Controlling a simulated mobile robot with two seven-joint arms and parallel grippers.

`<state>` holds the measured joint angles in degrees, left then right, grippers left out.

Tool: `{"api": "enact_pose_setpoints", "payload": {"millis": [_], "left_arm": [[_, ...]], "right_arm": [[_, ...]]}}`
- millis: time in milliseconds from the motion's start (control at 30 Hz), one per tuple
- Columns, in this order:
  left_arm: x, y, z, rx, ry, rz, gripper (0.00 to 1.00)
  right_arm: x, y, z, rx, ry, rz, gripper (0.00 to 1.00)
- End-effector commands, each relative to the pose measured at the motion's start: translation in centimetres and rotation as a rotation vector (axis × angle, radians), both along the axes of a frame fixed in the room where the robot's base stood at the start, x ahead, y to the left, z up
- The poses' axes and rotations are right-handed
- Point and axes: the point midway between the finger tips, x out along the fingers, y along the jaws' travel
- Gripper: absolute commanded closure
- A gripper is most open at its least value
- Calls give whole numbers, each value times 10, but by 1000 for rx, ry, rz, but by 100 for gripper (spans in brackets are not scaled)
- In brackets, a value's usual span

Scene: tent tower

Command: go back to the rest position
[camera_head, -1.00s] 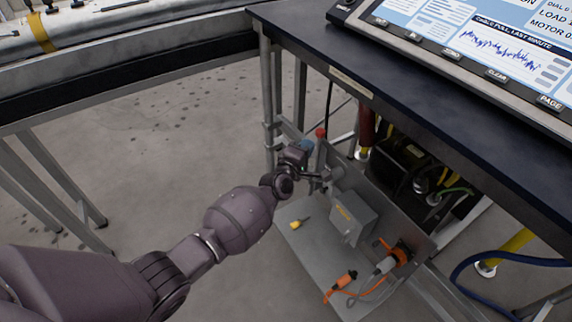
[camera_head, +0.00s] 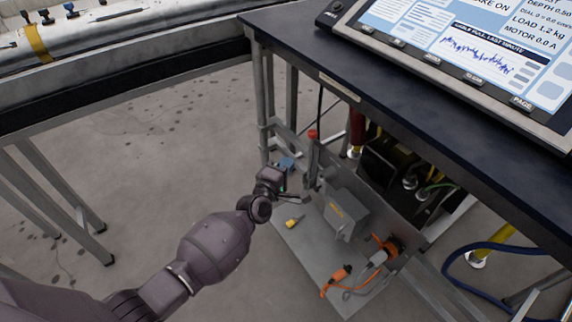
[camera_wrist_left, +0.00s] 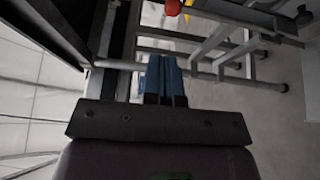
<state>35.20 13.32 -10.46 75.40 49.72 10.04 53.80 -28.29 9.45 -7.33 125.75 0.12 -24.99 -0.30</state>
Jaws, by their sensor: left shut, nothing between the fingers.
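My left gripper (camera_head: 301,199) is in front of the grey panel under the dark table, near a small lever. It is shut and empty, and its arm comes in from the lower left. In the left wrist view its blue fingers (camera_wrist_left: 165,78) are together with nothing between them. A red knob (camera_wrist_left: 173,7) shows beyond them at the top of that view; it also shows in the head view (camera_head: 312,134). My right gripper is not in view.
The dark table (camera_head: 400,95) with a large screen (camera_head: 455,45) stands above the panel. Below are a grey box (camera_head: 345,215), an orange plug (camera_head: 341,273) and a yellow item (camera_head: 293,222) on a grey shelf (camera_head: 305,250). A pale bench (camera_head: 110,40) stands at left; open floor lies between.

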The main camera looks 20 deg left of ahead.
Motion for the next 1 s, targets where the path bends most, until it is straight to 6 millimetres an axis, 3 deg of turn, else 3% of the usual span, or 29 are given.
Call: {"api": "enact_pose_setpoints", "payload": {"millis": [300, 467, 667, 1000], "left_arm": [[-1, 0, 0, 6, 0, -1, 100], [-25, 5, 3, 96, 4, -14, 100], [-90, 15, 4, 357, 21, -53, 100], [-214, 40, 7, 836, 83, -129, 100]], "right_arm": [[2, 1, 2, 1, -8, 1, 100], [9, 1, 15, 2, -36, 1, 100], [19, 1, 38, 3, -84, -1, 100], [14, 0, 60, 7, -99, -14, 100]]}}
